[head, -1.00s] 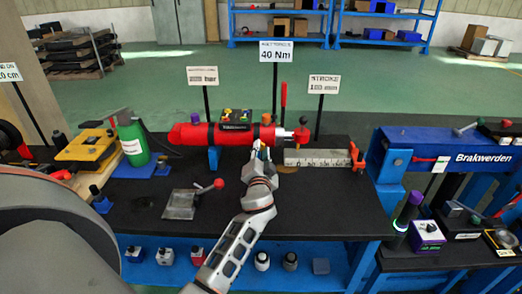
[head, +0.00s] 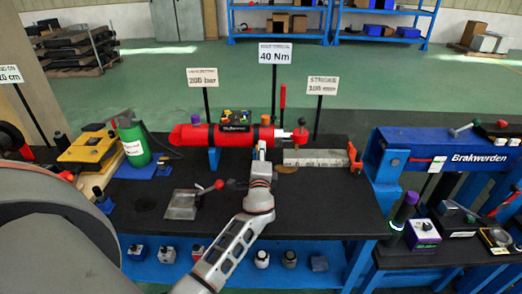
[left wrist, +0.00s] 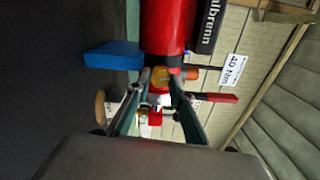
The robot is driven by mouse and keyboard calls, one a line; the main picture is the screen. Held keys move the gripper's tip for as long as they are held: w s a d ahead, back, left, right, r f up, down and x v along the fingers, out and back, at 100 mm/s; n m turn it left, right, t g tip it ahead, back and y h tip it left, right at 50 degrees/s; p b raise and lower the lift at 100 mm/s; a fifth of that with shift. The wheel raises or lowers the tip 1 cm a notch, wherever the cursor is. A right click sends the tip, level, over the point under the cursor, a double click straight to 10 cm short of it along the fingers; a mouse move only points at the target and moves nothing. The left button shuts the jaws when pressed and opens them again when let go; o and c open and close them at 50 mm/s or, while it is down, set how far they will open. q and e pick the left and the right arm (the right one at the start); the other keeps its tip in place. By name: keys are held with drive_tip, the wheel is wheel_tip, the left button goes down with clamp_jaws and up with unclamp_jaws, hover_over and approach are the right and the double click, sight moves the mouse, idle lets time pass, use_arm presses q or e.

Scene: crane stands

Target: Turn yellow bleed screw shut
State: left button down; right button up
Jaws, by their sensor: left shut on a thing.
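The red cylinder (head: 188,136) lies level on the black bench, on a blue support (head: 214,159). My left gripper (head: 262,149) is at the near side of its right end. In the left wrist view, the two fingers (left wrist: 161,84) are closed around a small yellow screw head (left wrist: 159,76) at the end of the red cylinder (left wrist: 165,25). The fingers hide most of the screw, and its thread cannot be seen. In the head view the screw is hidden behind the gripper. My right gripper is not in view.
An orange cap (left wrist: 190,73) sits close beside the fingers. A measuring block (head: 318,157) stands right of the gripper, and a red lever (head: 283,96) rises behind. A red-knobbed lever fixture (head: 182,203) is at the left front. Sign posts stand behind the cylinder.

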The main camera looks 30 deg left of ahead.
use_arm(q)
drive_tip(key=shift+m, duration=0.8)
drive_tip(key=shift+f, duration=0.1)
drive_tip(key=c, duration=1.8)
unclamp_jaws()
